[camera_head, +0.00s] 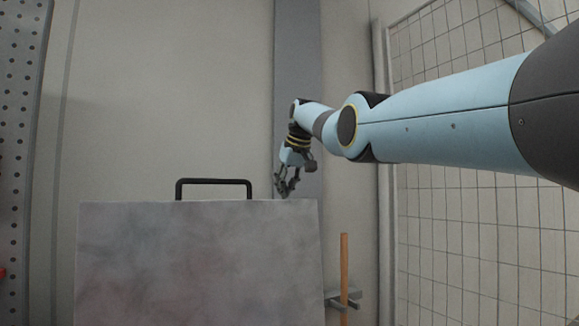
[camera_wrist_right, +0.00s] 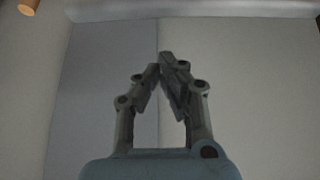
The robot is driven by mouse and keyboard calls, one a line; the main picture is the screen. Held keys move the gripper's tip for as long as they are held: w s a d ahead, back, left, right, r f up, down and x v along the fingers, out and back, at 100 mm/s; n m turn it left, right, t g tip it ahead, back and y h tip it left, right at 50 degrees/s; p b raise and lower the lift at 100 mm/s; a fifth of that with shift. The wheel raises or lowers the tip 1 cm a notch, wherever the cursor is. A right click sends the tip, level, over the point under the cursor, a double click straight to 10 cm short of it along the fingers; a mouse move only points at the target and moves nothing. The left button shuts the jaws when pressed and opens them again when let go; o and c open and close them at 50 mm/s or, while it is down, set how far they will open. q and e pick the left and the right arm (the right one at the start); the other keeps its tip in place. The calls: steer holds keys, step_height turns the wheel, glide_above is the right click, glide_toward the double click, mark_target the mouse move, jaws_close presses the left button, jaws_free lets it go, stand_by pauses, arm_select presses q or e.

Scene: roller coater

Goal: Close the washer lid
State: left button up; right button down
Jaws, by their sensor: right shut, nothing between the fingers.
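The washer lid (camera_head: 200,262) is a mottled grey panel that fills the lower left and middle of the head view. It looks raised, with its broad face toward me. A black bar handle (camera_head: 214,182) stands up from its top edge. My right gripper (camera_head: 286,192) is shut and empty near the right end of that top edge, to the right of the handle; I cannot tell whether it touches the lid. In the right wrist view the fingertips (camera_wrist_right: 166,62) meet, with nothing between them. The washer body is hidden. My left gripper is not in view.
A wooden rod (camera_head: 344,270) stands upright in a grey bracket (camera_head: 345,299) right of the lid. A wire mesh panel (camera_head: 490,230) is at the right, and a perforated metal panel (camera_head: 16,130) at the far left. A plain wall (camera_head: 170,90) is behind.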

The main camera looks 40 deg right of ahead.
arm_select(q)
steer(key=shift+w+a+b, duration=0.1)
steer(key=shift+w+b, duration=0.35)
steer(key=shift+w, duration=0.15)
arm_select(e)
steer(key=shift+s+a+f, duration=0.15)
steer(key=shift+s+a, duration=0.1)
steer(key=shift+s, duration=0.6)
steer(key=shift+s+a+f, duration=0.15)
steer(key=shift+s+a, duration=0.05)
steer(key=shift+s, duration=0.6)
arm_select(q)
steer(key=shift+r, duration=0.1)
